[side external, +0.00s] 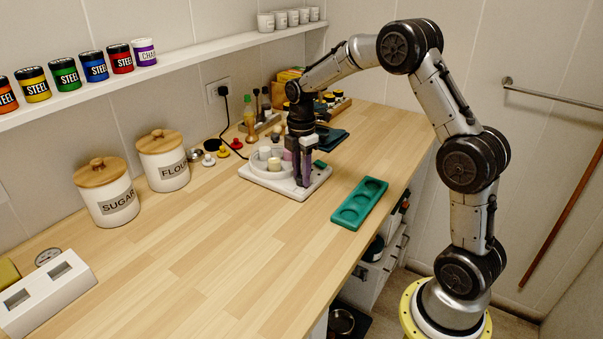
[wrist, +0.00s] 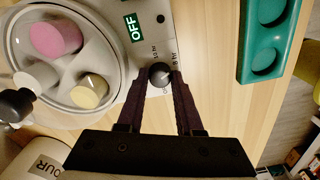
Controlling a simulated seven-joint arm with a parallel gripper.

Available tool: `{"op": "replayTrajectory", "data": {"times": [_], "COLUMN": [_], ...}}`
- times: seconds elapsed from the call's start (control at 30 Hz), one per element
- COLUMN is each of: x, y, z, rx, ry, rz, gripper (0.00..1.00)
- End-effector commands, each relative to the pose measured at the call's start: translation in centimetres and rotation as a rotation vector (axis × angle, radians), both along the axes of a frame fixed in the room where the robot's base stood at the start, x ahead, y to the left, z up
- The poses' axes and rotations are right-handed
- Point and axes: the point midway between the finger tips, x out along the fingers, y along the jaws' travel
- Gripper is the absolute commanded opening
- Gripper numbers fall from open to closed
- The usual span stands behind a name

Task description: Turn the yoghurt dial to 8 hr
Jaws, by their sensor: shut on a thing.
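The yoghurt maker is a white unit with a flat base (side external: 262,180) on the counter; its round tub (wrist: 18,55) shows at the left of the wrist view, with a pink and a cream jar under a clear lid. The dial (wrist: 159,72) is a small dark knob with a light patch on the base's edge. Small hour labels, one seemingly 8 hr, and a green OFF label (wrist: 133,27) lie around it. My gripper (wrist: 161,79) points down with its dark fingers on either side of the dial, shut on it. I cannot tell which label the dial points to.
A green tray (side external: 359,204) with round hollows lies to the right of the unit. Bottles (side external: 250,119) and small jars stand behind it. Sugar (side external: 107,197) and flour (side external: 163,165) canisters stand at the left. The counter in front is clear.

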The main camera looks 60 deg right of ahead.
Motion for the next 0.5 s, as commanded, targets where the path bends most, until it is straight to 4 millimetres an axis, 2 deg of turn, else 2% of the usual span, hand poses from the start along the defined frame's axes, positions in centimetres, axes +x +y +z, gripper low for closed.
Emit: {"op": "replayTrajectory", "data": {"times": [0.5], "x": [0.08], "y": [0.02], "z": [0.17], "rx": [0.000], "ry": [-0.004], "rz": [0.072], "gripper": [0.00]}}
